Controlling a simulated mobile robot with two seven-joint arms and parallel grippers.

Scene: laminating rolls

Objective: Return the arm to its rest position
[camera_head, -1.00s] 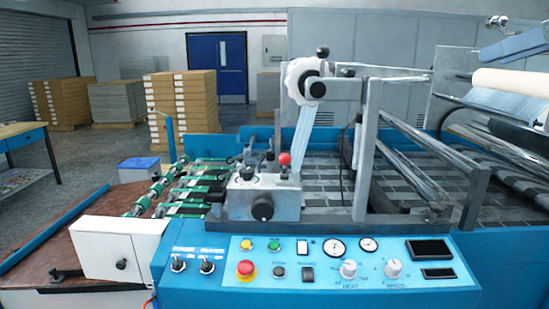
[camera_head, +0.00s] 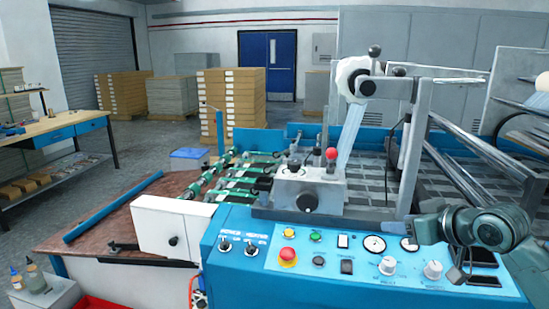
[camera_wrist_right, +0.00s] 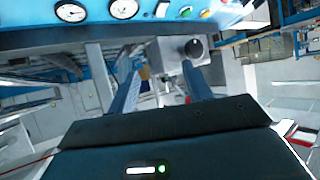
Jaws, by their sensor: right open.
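My right arm (camera_head: 485,228) reaches in from the right in the head view, over the right end of the blue control panel (camera_head: 335,262). Its dark links partly cover the dials and displays there. In the right wrist view my right gripper (camera_wrist_right: 160,68) is open, its two fingers apart with nothing held between them. The panel with its gauges runs along the top of that view, beyond the fingertips. In the head view the fingertips are hard to make out against the panel. My left gripper is not in view.
The laminating machine has a grey metal frame (camera_head: 415,140), a red knob (camera_head: 331,153) and a white film roll (camera_head: 352,78). A white box (camera_head: 170,228) stands left of the panel. A workbench (camera_head: 60,127) and carton stacks (camera_head: 230,100) stand farther back, with open floor between.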

